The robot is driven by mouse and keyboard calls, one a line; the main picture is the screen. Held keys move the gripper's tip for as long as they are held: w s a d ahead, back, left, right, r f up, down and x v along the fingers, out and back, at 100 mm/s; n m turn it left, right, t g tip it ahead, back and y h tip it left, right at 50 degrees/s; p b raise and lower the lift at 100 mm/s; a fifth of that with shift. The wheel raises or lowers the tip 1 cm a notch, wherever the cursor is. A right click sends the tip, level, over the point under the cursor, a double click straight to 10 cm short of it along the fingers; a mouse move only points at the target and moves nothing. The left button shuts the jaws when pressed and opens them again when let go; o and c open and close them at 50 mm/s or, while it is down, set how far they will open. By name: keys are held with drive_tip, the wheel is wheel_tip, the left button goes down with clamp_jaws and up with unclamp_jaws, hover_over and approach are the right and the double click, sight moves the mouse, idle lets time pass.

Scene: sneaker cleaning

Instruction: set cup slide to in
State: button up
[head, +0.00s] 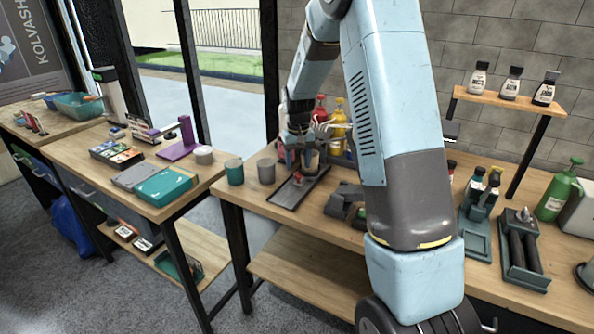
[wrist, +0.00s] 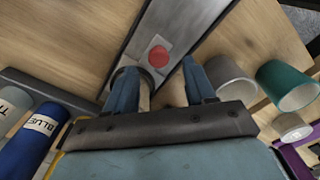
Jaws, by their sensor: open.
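A grey round cup-like part shows beside the red knob, partly hidden by my left finger. My gripper (wrist: 157,68) is open, with its fingers on either side of this end of the slide. Contact cannot be told.
A grey cup (wrist: 232,78) and a teal cup (wrist: 287,86) stand close to the right finger in the wrist view. In the head view, red and yellow bottles (head: 339,123) stand behind my gripper.

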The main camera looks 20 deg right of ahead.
sight(296, 176)
wheel_tip(296, 176, up, 10)
idle(0.4)
